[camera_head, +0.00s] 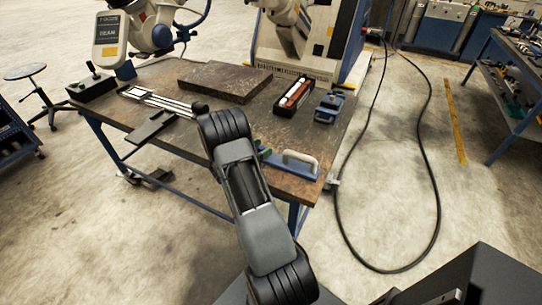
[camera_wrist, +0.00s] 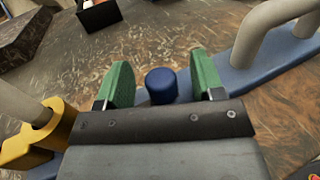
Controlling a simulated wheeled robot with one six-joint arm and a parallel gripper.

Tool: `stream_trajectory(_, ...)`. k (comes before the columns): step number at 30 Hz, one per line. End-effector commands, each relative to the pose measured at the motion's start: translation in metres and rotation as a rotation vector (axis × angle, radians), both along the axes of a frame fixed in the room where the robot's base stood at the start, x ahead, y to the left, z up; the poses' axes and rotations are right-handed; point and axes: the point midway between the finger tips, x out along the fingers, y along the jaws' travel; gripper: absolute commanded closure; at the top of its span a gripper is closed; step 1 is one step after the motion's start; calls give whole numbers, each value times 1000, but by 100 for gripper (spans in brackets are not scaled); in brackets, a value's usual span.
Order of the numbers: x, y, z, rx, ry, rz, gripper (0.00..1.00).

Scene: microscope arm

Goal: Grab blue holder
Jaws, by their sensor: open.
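The blue holder (camera_head: 279,161) lies near the front right edge of the table, a flat blue bar with a pale arched handle (camera_head: 300,163) on its right part. In the wrist view its blue bar (camera_wrist: 262,72) runs toward the upper right, and a round blue knob (camera_wrist: 161,84) stands between my fingers. My gripper (camera_wrist: 160,82) is open, with one green finger on each side of the knob and a visible gap on both sides. In the head view my arm hides most of my gripper and the holder's left part.
The brown table (camera_head: 222,125) bears a dark slab (camera_head: 225,81), a black box with a red-brown item (camera_head: 294,95) and a blue-grey clamp-like object (camera_head: 329,107). A yellow part with a pale rod (camera_wrist: 38,135) is close to my gripper's left. A cable loops over the floor at right.

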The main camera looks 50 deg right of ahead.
Motion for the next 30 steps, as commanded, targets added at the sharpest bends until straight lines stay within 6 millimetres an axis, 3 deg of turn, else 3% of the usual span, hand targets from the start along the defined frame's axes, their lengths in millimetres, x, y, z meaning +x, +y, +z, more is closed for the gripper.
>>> stream_trajectory(10,-1,-6,0,0,1,1,38)
stream_trajectory(30,-1,-6,0,0,1,0,100)
